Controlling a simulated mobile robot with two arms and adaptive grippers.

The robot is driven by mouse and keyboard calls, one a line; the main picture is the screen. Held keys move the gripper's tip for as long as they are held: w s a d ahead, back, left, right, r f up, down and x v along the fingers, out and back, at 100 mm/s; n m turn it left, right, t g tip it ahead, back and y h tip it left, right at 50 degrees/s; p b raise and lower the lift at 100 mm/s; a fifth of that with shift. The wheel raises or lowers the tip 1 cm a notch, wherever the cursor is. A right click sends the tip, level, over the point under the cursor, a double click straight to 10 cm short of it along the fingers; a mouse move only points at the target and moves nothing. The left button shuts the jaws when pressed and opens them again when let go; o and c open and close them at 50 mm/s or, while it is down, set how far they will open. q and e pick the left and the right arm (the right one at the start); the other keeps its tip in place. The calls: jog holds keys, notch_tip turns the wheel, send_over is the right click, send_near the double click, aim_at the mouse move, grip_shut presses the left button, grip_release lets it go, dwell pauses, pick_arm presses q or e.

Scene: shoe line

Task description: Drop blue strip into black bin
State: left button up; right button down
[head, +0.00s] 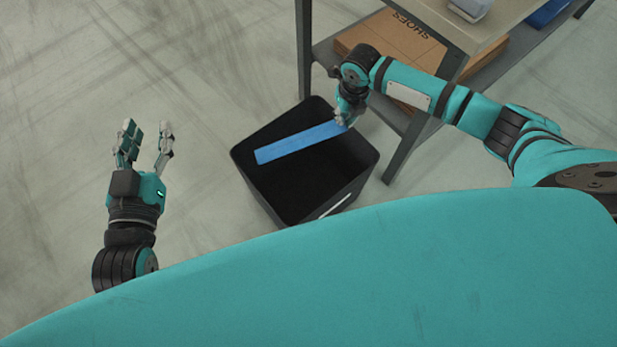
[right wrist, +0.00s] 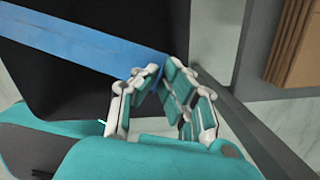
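The blue strip (head: 297,143) is long, flat and straight. In the head view it lies across the opening of the black bin (head: 262,192), seen from above. My right gripper (head: 344,120) is at the strip's right end, over the bin's far right rim. In the right wrist view the strip (right wrist: 85,42) runs from upper left to the fingertips (right wrist: 155,82), which are closed on its end. The dark bin (right wrist: 60,90) shows beneath it. My left gripper (head: 145,142) is open and empty, left of the bin, with its fingers spread.
A shelf unit (head: 393,150) with dark legs stands right of the bin. A cardboard shoe box (head: 402,45) lies on its lower shelf, with a blue item (head: 546,14) farther right. The floor (head: 200,60) left of and behind the bin is clear.

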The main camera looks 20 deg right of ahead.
pick_arm(q)
jog(key=shift+r, duration=0.3)
pick_arm(e)
jog(key=c, duration=1.4)
grip_release()
jog(key=shift+r, duration=0.1)
notch_tip(320, 180, up, 12)
jog(key=s, duration=0.1)
jog(key=shift+s, duration=0.2)
jog(key=shift+f, duration=0.2)
